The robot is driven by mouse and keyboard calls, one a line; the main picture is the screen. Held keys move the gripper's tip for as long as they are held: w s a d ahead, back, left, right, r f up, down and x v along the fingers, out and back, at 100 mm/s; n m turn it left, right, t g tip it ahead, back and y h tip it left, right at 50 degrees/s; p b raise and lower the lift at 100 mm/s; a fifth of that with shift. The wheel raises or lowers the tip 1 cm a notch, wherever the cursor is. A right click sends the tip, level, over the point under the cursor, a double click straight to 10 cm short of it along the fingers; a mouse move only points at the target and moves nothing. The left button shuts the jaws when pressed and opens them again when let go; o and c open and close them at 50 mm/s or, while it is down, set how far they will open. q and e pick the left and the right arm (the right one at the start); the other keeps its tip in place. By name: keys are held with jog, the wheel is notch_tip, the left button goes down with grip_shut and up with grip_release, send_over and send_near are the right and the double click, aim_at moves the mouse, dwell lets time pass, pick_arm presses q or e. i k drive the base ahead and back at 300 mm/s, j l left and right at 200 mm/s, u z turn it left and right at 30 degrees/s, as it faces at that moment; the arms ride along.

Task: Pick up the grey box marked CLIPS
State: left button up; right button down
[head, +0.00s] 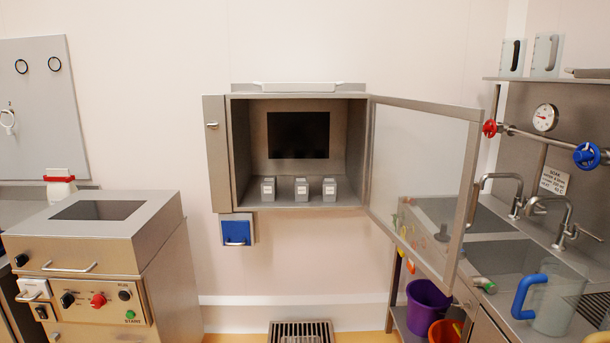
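Three small grey boxes stand upright in a row on the floor of an open wall cabinet (242,158): a left box (268,190), a middle box (301,190) and a right box (329,190). Each has a pale label on its front. The lettering is too small to read, so I cannot tell which one is marked CLIPS. The boxes stand apart from each other near the cabinet's front edge. Neither of my grippers is in view.
The cabinet's glass door (423,165) stands open to the right, reaching toward the sink counter. A steel machine (95,235) with knobs stands at the left. A blue panel (236,230) hangs below the cabinet. Purple (428,305) and orange buckets stand low at the right.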

aim_at(329, 184)
jog(key=i+l, duration=0.1)
jog(key=i, duration=1.9)
jog(key=j+u, duration=0.05)
jog(key=j, duration=0.05)
